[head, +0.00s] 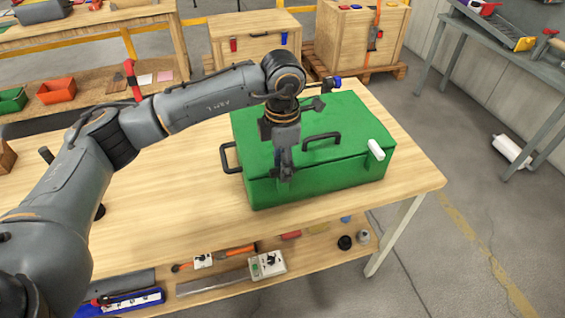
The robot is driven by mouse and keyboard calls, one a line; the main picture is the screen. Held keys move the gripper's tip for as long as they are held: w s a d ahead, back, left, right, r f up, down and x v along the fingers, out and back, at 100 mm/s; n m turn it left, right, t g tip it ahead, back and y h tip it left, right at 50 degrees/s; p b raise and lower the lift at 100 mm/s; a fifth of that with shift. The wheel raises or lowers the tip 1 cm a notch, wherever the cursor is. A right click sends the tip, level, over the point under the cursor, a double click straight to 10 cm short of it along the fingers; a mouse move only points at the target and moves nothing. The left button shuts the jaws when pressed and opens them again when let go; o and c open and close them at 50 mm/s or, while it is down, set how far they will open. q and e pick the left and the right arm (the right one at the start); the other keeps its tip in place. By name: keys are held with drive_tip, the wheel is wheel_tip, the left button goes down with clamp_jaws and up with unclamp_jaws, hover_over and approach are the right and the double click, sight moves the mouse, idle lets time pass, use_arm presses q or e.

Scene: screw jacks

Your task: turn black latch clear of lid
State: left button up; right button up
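The green box (330,185) stands on the wooden table with its green lid (330,110) down. A black handle (322,140) is on the lid, and a white latch (376,150) is at the right of the front edge. My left gripper (285,172) points down at the left part of the lid's front edge. Dark shapes merge at its fingertips, so I cannot tell the black latch from the fingers, or whether they are open or shut on it. My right gripper is not in view.
The table (150,200) is clear left of the box. A black side handle (229,158) sticks out from the box's left side. Tools lie on the shelf below the table's front edge. Wooden crates (255,38) stand behind the table.

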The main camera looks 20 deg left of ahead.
use_arm(q)
wheel_tip(320, 180, up, 12)
idle(0.4)
drive_tip(key=shift+f, duration=0.1)
idle(0.3)
